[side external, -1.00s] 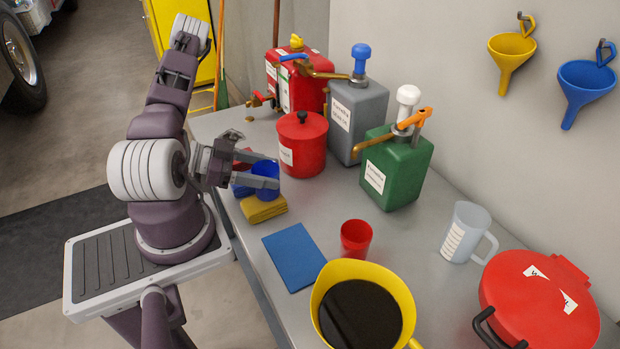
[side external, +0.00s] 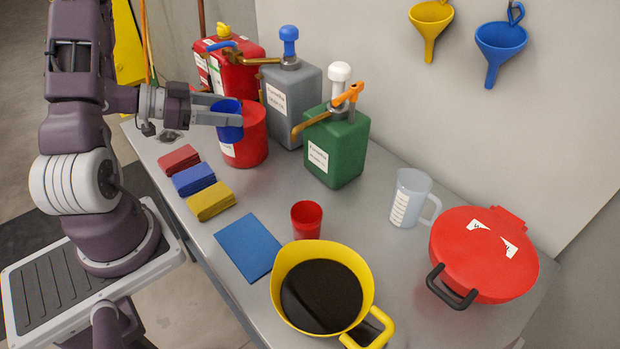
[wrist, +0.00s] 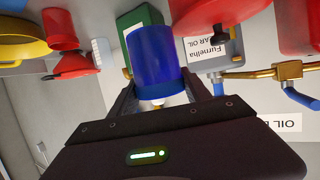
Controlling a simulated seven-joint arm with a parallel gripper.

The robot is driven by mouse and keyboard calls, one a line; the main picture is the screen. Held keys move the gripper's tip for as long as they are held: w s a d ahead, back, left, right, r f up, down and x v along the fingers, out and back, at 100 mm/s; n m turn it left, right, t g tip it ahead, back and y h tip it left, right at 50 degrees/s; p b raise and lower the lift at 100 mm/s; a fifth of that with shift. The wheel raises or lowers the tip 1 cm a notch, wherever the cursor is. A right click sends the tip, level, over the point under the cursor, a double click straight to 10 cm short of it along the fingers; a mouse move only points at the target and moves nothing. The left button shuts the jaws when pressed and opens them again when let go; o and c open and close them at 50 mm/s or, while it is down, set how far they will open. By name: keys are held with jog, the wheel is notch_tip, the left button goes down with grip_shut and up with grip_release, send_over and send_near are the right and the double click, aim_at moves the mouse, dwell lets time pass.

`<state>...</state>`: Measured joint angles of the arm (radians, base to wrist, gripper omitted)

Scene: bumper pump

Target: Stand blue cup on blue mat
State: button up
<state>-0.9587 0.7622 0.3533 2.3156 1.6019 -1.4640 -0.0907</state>
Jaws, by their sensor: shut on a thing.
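The blue cup (side external: 229,122) is held up above the table, in front of the red canister, and looks about upright. My gripper (side external: 232,113) is shut on it, with a grey finger along its side. In the wrist view the blue cup (wrist: 156,60) sits between the fingers of my gripper (wrist: 158,92). The blue mat (side external: 248,247) lies flat and bare on the grey table, in front of the cup and lower in the side view. The mat does not show clearly in the wrist view.
Red (side external: 179,160), blue (side external: 194,179) and yellow (side external: 211,201) folded cloths lie left of the mat. A red cup (side external: 306,220) and a yellow jug of dark liquid (side external: 368,290) stand beside it. The red canister (side external: 250,150) and green pump can (side external: 338,150) stand behind.

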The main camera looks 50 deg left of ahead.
jog(key=s+a+r+n+g+y, duration=0.2)
jog(key=a+r+n+y, duration=1.1)
jog(key=a+r, duration=0.4)
jog(key=w+d+m+t+h, duration=0.1)
jog(key=w+d+m+h, duration=0.25)
jog(key=d, duration=0.75)
jog(key=w+d+r+m+t+h, duration=0.15)
jog(key=w+d, duration=0.25)
jog(key=d, duration=0.7)
jog(key=w+d+m+t+h, duration=0.1)
jog(key=w+d+m+h, duration=0.25)
jog(key=d, duration=0.65)
jog(key=m+g+h, duration=0.2)
jog(key=m+h, duration=0.3)
send_over(288, 183)
notch_tip(288, 183, down, 31)
jog(key=shift+a, duration=0.1)
jog(key=shift+f, duration=0.55)
